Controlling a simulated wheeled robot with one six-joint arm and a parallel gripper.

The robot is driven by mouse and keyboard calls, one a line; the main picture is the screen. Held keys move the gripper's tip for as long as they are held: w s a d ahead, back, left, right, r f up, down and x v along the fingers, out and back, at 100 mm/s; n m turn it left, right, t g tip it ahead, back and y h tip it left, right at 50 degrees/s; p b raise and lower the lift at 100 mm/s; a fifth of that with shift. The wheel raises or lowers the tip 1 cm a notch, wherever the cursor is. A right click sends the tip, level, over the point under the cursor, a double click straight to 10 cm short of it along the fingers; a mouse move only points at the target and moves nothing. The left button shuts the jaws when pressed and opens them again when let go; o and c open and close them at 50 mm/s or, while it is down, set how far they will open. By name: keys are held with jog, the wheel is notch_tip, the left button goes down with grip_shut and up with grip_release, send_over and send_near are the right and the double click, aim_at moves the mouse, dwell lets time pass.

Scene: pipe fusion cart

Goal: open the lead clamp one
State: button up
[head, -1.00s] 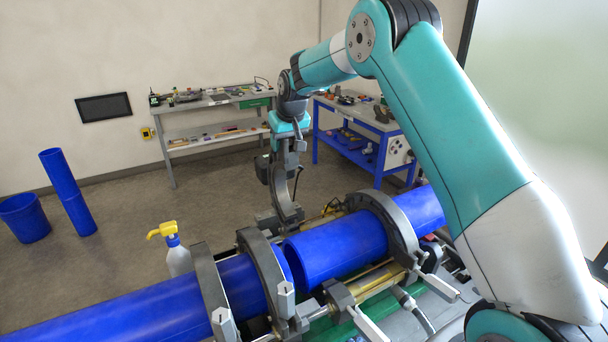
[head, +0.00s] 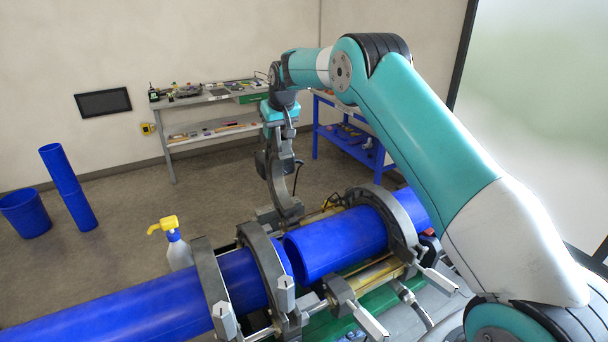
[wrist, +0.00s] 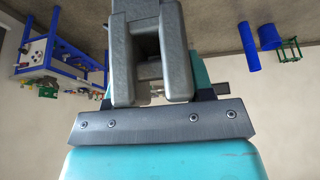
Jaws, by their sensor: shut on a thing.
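The upper half of lead clamp one (head: 276,184) is a dark grey arc. In the head view it stands up, swung away from the blue pipe, at the far side of the cart near the right pipe's cut end. My gripper (head: 282,138) is shut on its upper end. The right pipe (head: 335,248) is uncovered on top near its cut end. The clamp's lever (head: 368,320) hangs at the near side. In the wrist view a grey forked piece (wrist: 150,40) fills the front of the gripper, and the fingertips' contact is hidden.
Other grey clamps close around the pipes at left (head: 210,285), middle (head: 262,265) and right (head: 398,222). A yellow-topped spray bottle (head: 178,250) stands left of the cart. A grey workbench (head: 210,130) and a blue one (head: 345,150) stand behind. Open floor lies between.

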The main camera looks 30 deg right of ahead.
jog(key=shift+s+f, duration=0.2)
jog(key=shift+f, duration=0.85)
jog(key=shift+w+f, duration=0.2)
jog(key=shift+w, duration=0.35)
jog(key=shift+w+f, duration=0.15)
jog(key=shift+w, duration=0.4)
jog(key=o, duration=1.3)
jog(key=shift+o, duration=0.2)
jog(key=shift+w+r, duration=0.15)
jog(key=shift+r, duration=1.55)
jog(key=shift+w+r, duration=0.1)
jog(key=shift+r, duration=2)
